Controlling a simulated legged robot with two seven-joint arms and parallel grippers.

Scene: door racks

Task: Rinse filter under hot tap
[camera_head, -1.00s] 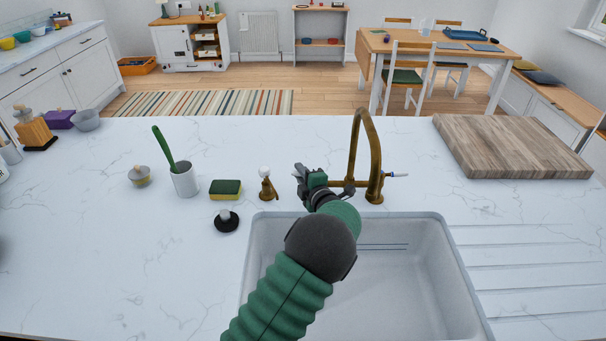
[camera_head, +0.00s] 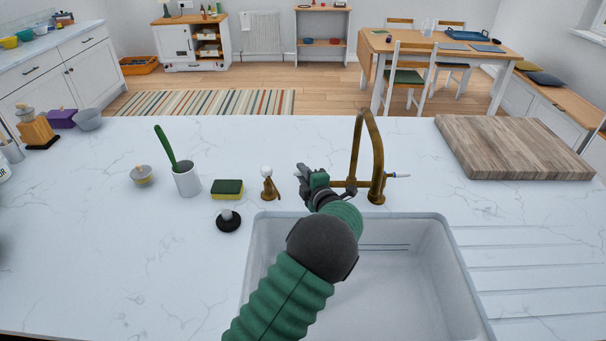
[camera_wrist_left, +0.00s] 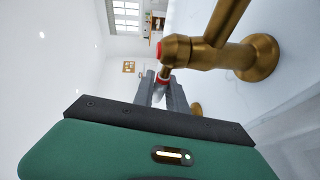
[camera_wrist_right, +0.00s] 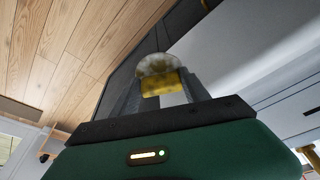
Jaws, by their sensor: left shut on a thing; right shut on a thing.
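The brass tap (camera_head: 378,160) stands behind the white sink (camera_head: 440,235); no water stream shows. Its right lever has a blue mark. In the left wrist view, the tap's red-ringed lever (camera_wrist_left: 167,73) has its pale tip between my left gripper's fingers (camera_wrist_left: 161,92), which are shut on it. In the head view, my left gripper (camera_head: 306,172) is at the tap's left side and hides that lever. My right gripper (camera_wrist_right: 160,90) shows only in its wrist view, shut on a round yellow and grey thing (camera_wrist_right: 158,76), probably the filter. The sink floor is partly hidden by my left arm.
Left of the sink stand a small brass fitting (camera_head: 268,185), a yellow-green sponge (camera_head: 227,189), a black plug (camera_head: 228,221), a white cup (camera_head: 186,180) with a green brush and a small jar (camera_head: 142,175). A wooden board (camera_head: 510,147) lies at right.

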